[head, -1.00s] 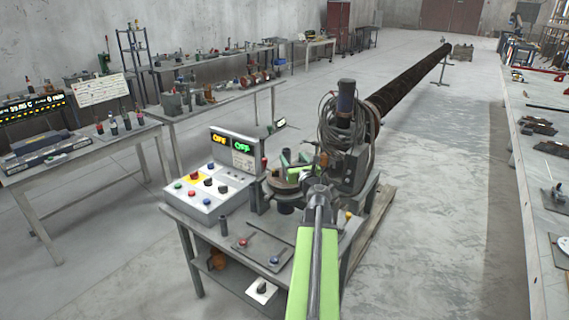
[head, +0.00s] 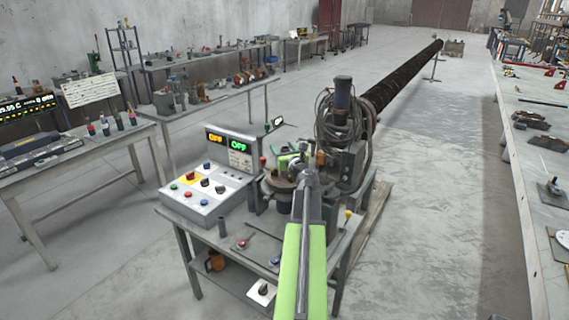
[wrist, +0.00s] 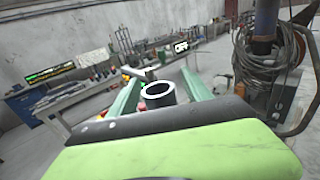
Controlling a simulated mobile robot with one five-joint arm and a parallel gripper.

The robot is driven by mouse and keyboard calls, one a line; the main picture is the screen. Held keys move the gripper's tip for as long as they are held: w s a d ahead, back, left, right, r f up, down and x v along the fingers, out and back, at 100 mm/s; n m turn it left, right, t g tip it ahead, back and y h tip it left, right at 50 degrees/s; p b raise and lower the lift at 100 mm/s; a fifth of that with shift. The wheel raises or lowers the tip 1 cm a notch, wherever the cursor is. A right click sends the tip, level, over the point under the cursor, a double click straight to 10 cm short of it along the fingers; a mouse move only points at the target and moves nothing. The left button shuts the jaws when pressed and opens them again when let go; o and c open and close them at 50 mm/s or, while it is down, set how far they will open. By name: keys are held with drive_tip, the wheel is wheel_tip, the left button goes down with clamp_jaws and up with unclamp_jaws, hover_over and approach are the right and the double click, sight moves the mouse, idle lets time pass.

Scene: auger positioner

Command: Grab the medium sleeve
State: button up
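A dark hollow cylinder with a bright white rim, which looks like a sleeve (wrist: 158,91), stands upright between my gripper's fingers in the wrist view. I cannot confirm from its looks that it is the medium one. My gripper (wrist: 160,80) has two green fingers spread apart on either side of it, with gaps showing, so it looks open. In the head view my gripper (head: 294,158) is over the round fixture on the near workbench, and my arm hides most of what lies under it.
The control box (head: 209,187) with lit displays stands left of the fixture. A motor with coiled cable (head: 343,120) rises close behind on the right. A long auger (head: 405,75) stretches away. A side table (head: 75,180) holds several upright pieces. A long bench (head: 540,190) runs along the right.

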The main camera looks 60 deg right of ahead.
drive_tip(key=shift+w+f, duration=0.1)
drive_tip(key=shift+w, duration=0.05)
drive_tip(key=c, duration=0.5)
clamp_jaws()
